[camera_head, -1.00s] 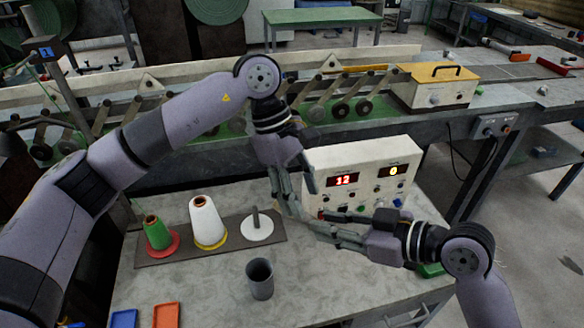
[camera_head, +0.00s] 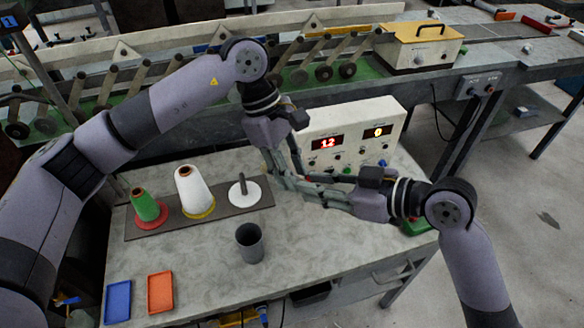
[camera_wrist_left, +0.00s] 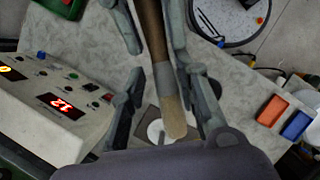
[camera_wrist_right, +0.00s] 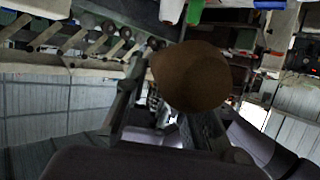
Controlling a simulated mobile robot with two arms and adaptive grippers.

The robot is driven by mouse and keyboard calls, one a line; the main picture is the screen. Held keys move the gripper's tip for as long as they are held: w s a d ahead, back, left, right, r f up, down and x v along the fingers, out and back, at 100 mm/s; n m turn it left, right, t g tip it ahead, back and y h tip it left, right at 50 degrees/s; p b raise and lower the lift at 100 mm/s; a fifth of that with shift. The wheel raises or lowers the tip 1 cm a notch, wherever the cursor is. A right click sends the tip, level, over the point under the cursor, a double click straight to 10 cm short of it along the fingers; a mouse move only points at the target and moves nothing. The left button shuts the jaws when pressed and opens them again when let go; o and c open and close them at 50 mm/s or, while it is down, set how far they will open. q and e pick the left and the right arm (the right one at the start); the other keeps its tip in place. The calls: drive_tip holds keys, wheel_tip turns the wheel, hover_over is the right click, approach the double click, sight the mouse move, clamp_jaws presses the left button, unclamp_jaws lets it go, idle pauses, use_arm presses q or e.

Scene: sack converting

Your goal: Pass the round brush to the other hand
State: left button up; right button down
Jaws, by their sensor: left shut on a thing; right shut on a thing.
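The round brush shows in the left wrist view as a brown wooden handle (camera_wrist_left: 152,32) with a grey ferrule and pale tan bristles (camera_wrist_left: 172,118). In the right wrist view its blunt brown end (camera_wrist_right: 190,76) faces the camera between the fingers. In the head view the grippers hide most of it. My left gripper (camera_head: 287,180) reaches down and is shut on the brush. My right gripper (camera_head: 300,184) comes in from the right and is shut on it too. Their fingertips meet or overlap in the head view, above the table; the exact gap cannot be told.
A white control box (camera_head: 352,138) with red digits stands close behind the grippers. A grey cup (camera_head: 250,243) is in front. A green cone (camera_head: 146,206), a white cone (camera_head: 193,190) and a spindle (camera_head: 243,186) stand on a dark board at left. Blue (camera_head: 118,301) and orange (camera_head: 160,292) trays lie at front left.

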use_arm(q)
drive_tip(key=shift+w, duration=0.15)
clamp_jaws()
use_arm(e)
drive_tip(key=shift+s+a, duration=0.2)
drive_tip(key=shift+s, duration=0.05)
use_arm(q)
drive_tip(key=shift+r, duration=0.1)
use_arm(e)
drive_tip(key=c, duration=1.3)
unclamp_jaws()
drive_tip(key=shift+w+d, duration=0.1)
drive_tip(key=shift+d, duration=0.1)
